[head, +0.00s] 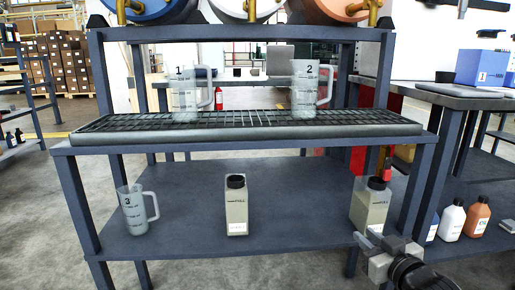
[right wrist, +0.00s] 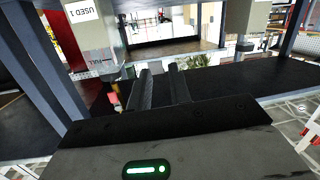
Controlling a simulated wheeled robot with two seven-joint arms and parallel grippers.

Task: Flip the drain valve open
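A drip tray (head: 250,134) with a grated top lies on the upper level of the trolley. Below its right end a small red-handled part hangs down, which looks like the drain valve (head: 388,165); I cannot tell its handle position clearly. My right gripper (head: 362,238) is low at the right, in front of the lower shelf, below and apart from the valve. In the right wrist view its two dark fingers (right wrist: 161,72) stand apart with nothing between them. A small red patch left of the fingers there is too unclear to name. My left gripper is out of view.
Clear jugs 1 (head: 184,98) and 2 (head: 304,92) stand on the tray. Jug 3 (head: 133,210) and a beige bottle (head: 237,208) stand on the lower shelf (head: 290,190). Another beige bottle (head: 369,207) stands close behind my right gripper, below the valve.

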